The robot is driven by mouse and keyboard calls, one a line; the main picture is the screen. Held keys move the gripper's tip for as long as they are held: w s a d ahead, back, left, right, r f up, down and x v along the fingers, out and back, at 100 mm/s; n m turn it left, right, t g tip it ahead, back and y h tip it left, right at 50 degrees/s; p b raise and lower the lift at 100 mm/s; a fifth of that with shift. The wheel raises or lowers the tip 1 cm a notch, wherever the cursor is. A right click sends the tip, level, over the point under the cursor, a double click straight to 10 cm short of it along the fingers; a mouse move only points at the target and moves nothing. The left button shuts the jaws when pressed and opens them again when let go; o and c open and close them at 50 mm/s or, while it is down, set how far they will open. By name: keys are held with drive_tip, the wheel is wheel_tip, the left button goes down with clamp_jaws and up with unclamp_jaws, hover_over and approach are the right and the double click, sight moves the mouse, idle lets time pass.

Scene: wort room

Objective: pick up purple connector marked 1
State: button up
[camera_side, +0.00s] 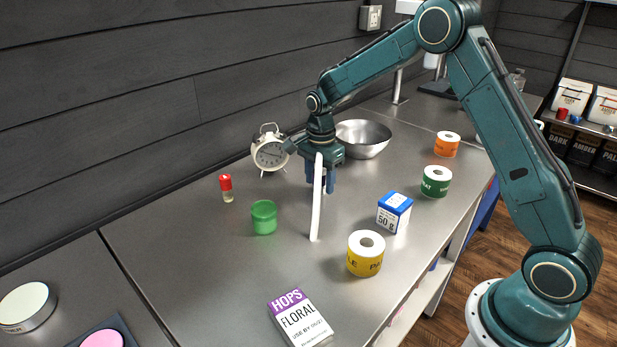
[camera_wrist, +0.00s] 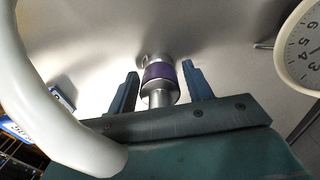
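The purple connector, a metal cylinder with a purple band (camera_wrist: 159,72), stands between my gripper's two blue fingers in the wrist view. My gripper (camera_wrist: 160,70) is open, with a gap showing between each finger and the connector. No number 1 can be read on it from here. In the side view my gripper (camera_side: 321,188) points down, low over the counter. There a white curved tube hides part of it, and the connector cannot be made out clearly.
The white tube (camera_side: 316,205) rises close beside my gripper, also large in the wrist view (camera_wrist: 35,90). An alarm clock (camera_side: 270,152) and steel bowl (camera_side: 362,138) stand behind. A green jar (camera_side: 264,217), blue box (camera_side: 394,212) and yellow roll (camera_side: 365,253) stand nearer.

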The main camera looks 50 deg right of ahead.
drive_tip(key=c, duration=0.8)
drive_tip(key=shift+r, duration=0.1)
wheel_tip(320, 180, up, 20)
drive_tip(key=shift+f, duration=0.1)
idle(0.6)
